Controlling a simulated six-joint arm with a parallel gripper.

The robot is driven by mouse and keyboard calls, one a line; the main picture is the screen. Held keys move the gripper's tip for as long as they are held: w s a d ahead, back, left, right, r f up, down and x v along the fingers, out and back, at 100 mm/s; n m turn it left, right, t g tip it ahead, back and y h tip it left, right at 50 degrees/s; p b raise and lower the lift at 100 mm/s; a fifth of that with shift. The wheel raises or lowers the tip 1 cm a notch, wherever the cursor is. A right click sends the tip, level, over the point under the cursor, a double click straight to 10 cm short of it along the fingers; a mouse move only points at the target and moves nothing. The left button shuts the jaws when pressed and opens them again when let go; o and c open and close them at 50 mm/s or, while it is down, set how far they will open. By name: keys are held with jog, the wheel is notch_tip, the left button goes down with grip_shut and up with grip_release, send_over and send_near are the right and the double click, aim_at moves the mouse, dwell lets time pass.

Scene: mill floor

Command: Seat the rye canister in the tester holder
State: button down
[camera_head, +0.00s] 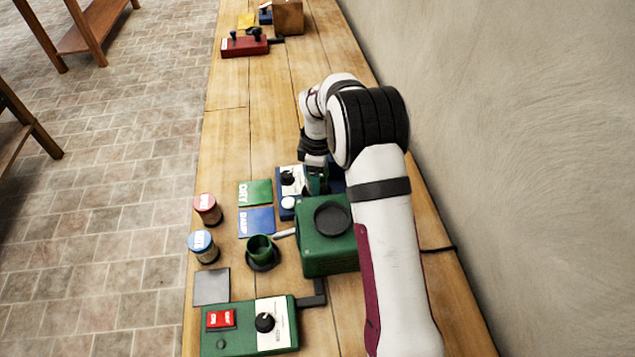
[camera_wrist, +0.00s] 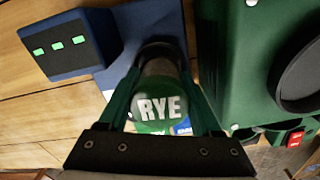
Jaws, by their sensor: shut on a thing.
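The rye canister (camera_wrist: 160,107), with a green lid lettered RYE, is between the green fingers of my gripper (camera_wrist: 160,80). My gripper is shut on it. Its lower end meets a dark ring on the blue device (camera_wrist: 150,25); I cannot tell whether it sits in that ring or just above it. In the head view my gripper (camera_head: 317,178) is over the blue device (camera_head: 291,183), and my arm hides most of the canister and part of the device. A green cup (camera_head: 260,247) on a dark round base stands nearer; it looks empty.
A green box with a black round top (camera_head: 316,259) stands close beside the blue device. Red-lidded (camera_head: 207,209) and blue-lidded (camera_head: 204,247) canisters stand at the bench's left edge. Green (camera_head: 255,193) and blue (camera_head: 257,222) cards lie nearby. A green control box (camera_head: 250,327) is in front.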

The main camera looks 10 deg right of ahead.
jog(key=shift+r, duration=0.2)
jog(key=shift+f, duration=0.85)
dwell(0.5)
jog(key=shift+c, duration=1.8)
grip_release()
jog(key=shift+r, duration=0.1)
notch_tip(320, 180, up, 11)
jog(key=shift+f, duration=0.1)
